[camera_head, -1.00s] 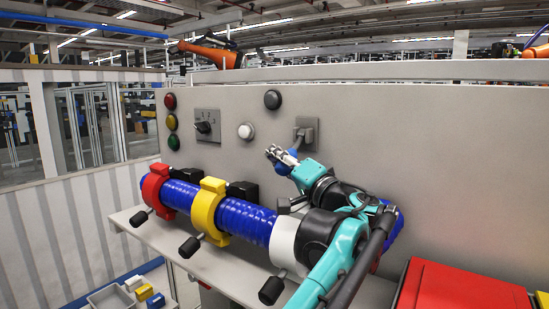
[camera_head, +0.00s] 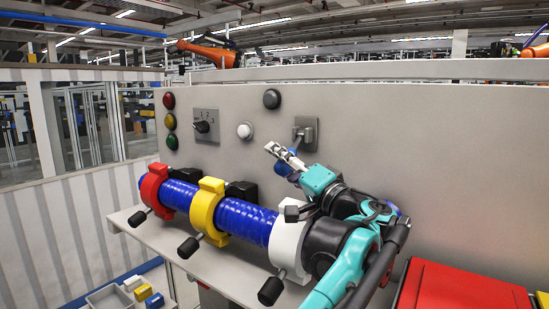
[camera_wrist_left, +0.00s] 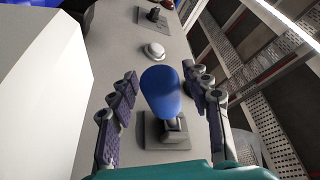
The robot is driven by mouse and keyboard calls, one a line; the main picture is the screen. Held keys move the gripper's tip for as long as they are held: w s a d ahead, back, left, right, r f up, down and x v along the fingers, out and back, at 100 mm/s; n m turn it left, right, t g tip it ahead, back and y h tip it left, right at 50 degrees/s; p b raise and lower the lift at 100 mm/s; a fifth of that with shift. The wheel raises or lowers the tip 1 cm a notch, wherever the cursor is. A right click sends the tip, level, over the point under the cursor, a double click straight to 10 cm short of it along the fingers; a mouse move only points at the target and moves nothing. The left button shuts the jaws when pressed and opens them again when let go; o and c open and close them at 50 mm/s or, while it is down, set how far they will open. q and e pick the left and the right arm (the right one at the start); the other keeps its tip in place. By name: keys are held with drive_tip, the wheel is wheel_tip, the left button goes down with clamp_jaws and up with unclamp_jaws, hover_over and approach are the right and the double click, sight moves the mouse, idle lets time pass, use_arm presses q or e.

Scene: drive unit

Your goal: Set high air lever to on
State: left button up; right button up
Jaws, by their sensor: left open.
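A lever with a blue handle (camera_head: 282,168) juts out from a grey square plate (camera_head: 306,131) on the panel. In the left wrist view the handle (camera_wrist_left: 160,95) points toward the camera, over its metal stem and plate (camera_wrist_left: 168,133). My left gripper (camera_head: 284,157) is open at the lever. In the left wrist view its fingers (camera_wrist_left: 165,88) stand on either side of the handle, with visible gaps. I see no readable label on the lever. My right gripper is not in view.
A blue pipe (camera_head: 246,222) with red, yellow and white bands and black knobs lies below on a shelf. A rotary switch (camera_head: 203,126), a white button (camera_head: 245,131), a black button (camera_head: 271,99) and coloured lamps are left. A red box (camera_head: 462,288) stands right.

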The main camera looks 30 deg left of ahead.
use_arm(q)
drive_tip(key=v, duration=0.9)
drive_tip(key=shift+s+d, duration=0.15)
drive_tip(key=shift+d, duration=0.1)
